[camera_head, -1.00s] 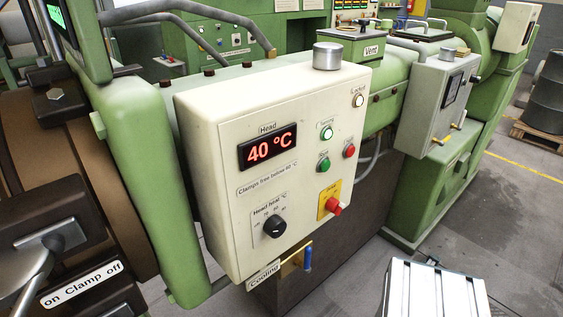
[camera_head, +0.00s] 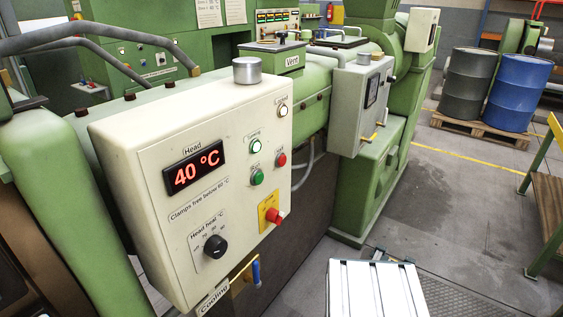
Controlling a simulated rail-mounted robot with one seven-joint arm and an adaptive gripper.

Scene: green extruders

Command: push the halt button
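The cream control box (camera_head: 135,165) on the green machine carries the buttons. A red mushroom button (camera_head: 274,216) sits on a yellow plate (camera_head: 268,203) low on the right of its front. A small red button (camera_head: 282,159) sits above it, beside a green button (camera_head: 257,177). Two lit whitish lamps are higher, one near the middle (camera_head: 256,146) and one at the top right (camera_head: 283,110). The small button labels are too blurred to read, so which one says halt cannot be told. My gripper is not in view.
A red display (camera_head: 195,167) reads 40 °C, with a black knob (camera_head: 215,246) below. A blue-handled valve (camera_head: 256,272) hangs under the box. A white ribbed-top object (camera_head: 378,290) stands at the bottom. Two drums stand on a pallet (camera_head: 480,130) at the back right.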

